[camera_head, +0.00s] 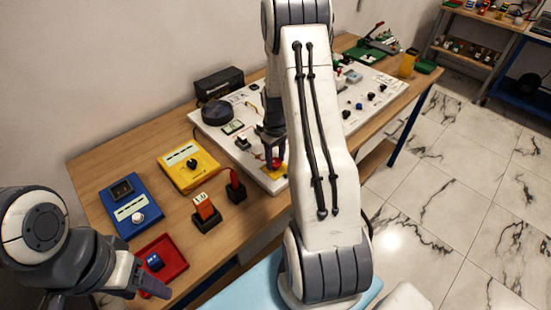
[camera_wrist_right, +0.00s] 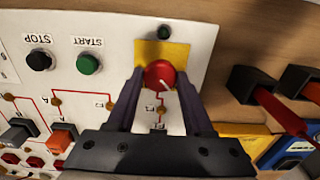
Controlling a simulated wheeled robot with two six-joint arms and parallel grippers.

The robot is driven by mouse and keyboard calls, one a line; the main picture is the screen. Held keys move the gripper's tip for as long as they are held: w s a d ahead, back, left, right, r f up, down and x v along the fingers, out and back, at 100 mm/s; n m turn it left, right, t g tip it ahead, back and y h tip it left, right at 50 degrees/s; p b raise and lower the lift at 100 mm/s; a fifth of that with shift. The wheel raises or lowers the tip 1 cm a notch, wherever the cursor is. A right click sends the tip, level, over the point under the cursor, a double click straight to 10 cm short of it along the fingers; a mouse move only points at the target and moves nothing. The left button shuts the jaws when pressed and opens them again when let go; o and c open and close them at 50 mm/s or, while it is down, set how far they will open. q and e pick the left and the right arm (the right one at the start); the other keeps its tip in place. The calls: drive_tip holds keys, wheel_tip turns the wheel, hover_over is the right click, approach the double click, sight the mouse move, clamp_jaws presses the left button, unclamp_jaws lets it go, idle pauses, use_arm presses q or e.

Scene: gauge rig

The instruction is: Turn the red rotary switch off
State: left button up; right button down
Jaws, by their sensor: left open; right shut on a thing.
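The red rotary switch (camera_wrist_right: 159,75) sits on a yellow plate (camera_wrist_right: 176,50) at the edge of the white panel. Its knob is round, with a small pale mark on its face. My right gripper (camera_wrist_right: 158,82) is shut on the knob, one finger on each side. In the head view the red switch (camera_head: 274,163) shows just below my right gripper (camera_head: 271,150), partly hidden by it. My left gripper (camera_head: 153,290) is open and empty at the lower left, near the red tray (camera_head: 172,262).
Black STOP (camera_wrist_right: 39,60) and green START (camera_wrist_right: 88,64) buttons stand on the panel left of the switch in the wrist view. The yellow meter (camera_head: 189,165), blue meter (camera_head: 131,205) and orange block (camera_head: 205,207) stand on the wooden table. My right arm hides part of the panel.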

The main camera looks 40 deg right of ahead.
sight(275, 161)
drive_tip(key=shift+w+r, duration=0.1)
idle(0.3)
drive_tip(key=shift+c, duration=1.4)
unclamp_jaws()
wheel_tip(275, 161, up, 10)
drive_tip(key=b, duration=0.1)
drive_tip(key=shift+r+b, duration=0.2)
drive_tip(key=shift+b, duration=0.2)
